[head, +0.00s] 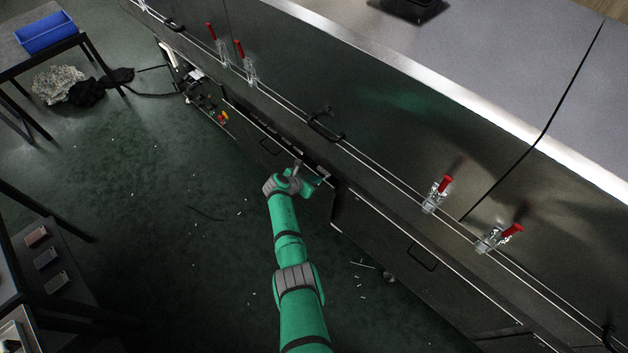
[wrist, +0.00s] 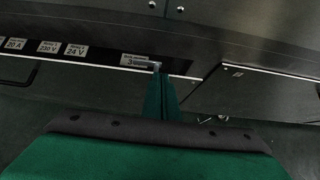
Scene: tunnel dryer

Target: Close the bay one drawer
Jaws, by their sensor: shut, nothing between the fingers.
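Two dark panels with bar handles sit low along the machine's side: a left drawer front (head: 262,141) and a right drawer front (head: 400,262). They also show in the wrist view, left (wrist: 75,92) and right (wrist: 265,92). Which one is bay one I cannot tell, nor how far either stands out. My gripper (head: 323,178) is at the side of the machine, near the gap between the two fronts. In the wrist view my gripper (wrist: 157,78) is shut and empty, its tips just below a label marked 3 (wrist: 139,61). Contact is unclear.
Red-handled toggle clamps (head: 437,193) and a black lid handle (head: 325,127) project above the drawers. A table with a blue bin (head: 44,32) stands at the upper left, and a dark rack (head: 75,262) at the lower left. The green floor between is mostly clear, with scattered bits.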

